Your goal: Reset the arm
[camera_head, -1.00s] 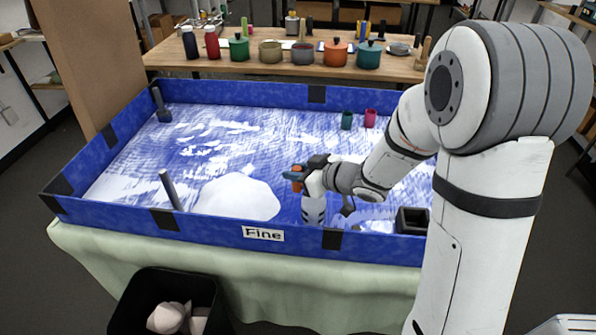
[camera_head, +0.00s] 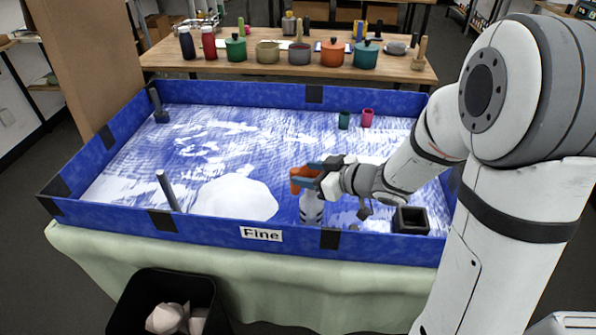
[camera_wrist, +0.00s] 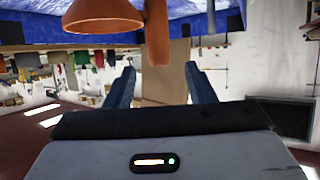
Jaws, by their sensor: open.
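My gripper (camera_head: 314,173) is over the front part of the blue-walled tray, near its front wall. Its two blue fingers are spread, and in the wrist view (camera_wrist: 160,88) they stand apart with nothing between their tips. An orange thing (camera_head: 301,181) is close by the fingers. In the wrist view it seems to show as a rounded cup (camera_wrist: 104,18) and a post (camera_wrist: 157,38), beyond the fingers. A white, dark-striped upright thing (camera_head: 311,208) is just below; I cannot tell if it is joined to the orange thing. My arm reaches in from the right.
The tray (camera_head: 215,228) holds a white mound (camera_head: 235,197), grey posts (camera_head: 167,189), a dark square box (camera_head: 411,220) and two small cups, green (camera_head: 344,121) and pink (camera_head: 367,118). A wooden table (camera_head: 290,65) with pots stands behind. A black bin (camera_head: 165,290) is in front.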

